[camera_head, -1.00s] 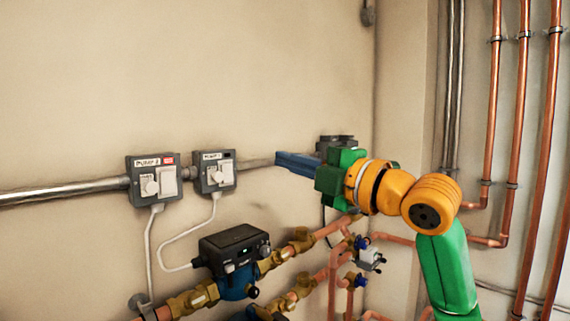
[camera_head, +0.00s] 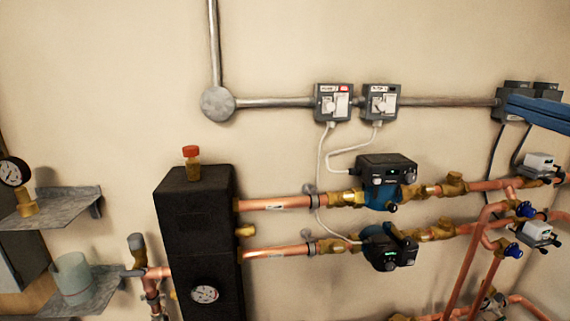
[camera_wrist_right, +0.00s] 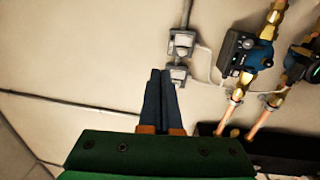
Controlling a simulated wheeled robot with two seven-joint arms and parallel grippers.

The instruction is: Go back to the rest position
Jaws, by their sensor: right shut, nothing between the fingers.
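Only the blue fingers of my right gripper (camera_head: 532,108) enter the head view, at the right edge. They point left, in front of the grey boxes on the wall. In the right wrist view the fingers of the right gripper (camera_wrist_right: 160,74) lie together, empty, above the green gripper body. Their tips overlap the wall near the switch boxes in that picture; I cannot tell the distance. The rest of the right arm is outside the head view. My left gripper is in neither view.
Two switch boxes (camera_head: 334,102) (camera_head: 380,102) sit on a conduit. Below run copper pipes with an upper pump (camera_head: 388,178) and a lower pump (camera_head: 387,247). A black manifold block (camera_head: 197,230) stands left of them. Grey shelves (camera_head: 52,209) hold a gauge (camera_head: 14,172) and a cup (camera_head: 72,277).

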